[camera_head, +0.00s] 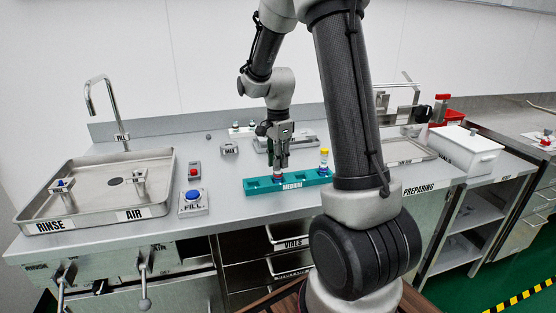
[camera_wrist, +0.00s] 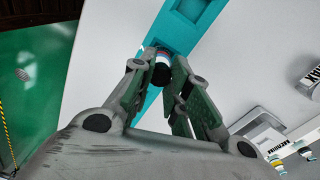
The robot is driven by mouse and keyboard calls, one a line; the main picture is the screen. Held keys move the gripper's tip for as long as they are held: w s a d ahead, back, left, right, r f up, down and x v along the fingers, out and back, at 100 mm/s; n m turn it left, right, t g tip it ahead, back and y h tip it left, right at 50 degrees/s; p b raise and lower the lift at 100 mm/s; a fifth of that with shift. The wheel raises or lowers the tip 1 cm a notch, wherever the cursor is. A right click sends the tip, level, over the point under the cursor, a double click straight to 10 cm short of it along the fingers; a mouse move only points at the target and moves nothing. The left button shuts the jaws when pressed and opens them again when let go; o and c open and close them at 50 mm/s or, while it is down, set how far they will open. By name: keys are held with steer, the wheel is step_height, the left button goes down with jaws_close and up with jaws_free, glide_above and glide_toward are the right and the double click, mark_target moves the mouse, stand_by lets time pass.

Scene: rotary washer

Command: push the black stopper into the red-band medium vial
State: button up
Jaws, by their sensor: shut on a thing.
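My gripper (camera_head: 281,163) points down over the teal rack labelled MEDIUM (camera_head: 250,187). It is shut on the black stopper (camera_wrist: 160,75), which shows as a dark round end between the fingertips in the wrist view. Right below the stopper is the vial with red, white and blue bands (camera_wrist: 163,54), standing in the rack; it also shows under the fingertips in the head view (camera_head: 278,176). The stopper is in line with the vial's mouth and looks to be at it. How deep it sits is hidden by the fingers.
Left are a blue FILL button (camera_head: 193,197), a red button (camera_head: 194,171) and the rinse basin (camera_head: 165,170). A white bin (camera_head: 466,149) is at right. Behind the gripper is a metal fixture (camera_head: 300,141).

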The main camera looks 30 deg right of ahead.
steer(key=o, duration=0.8)
steer(key=shift+c, duration=0.2)
steer(key=shift+r, duration=0.1)
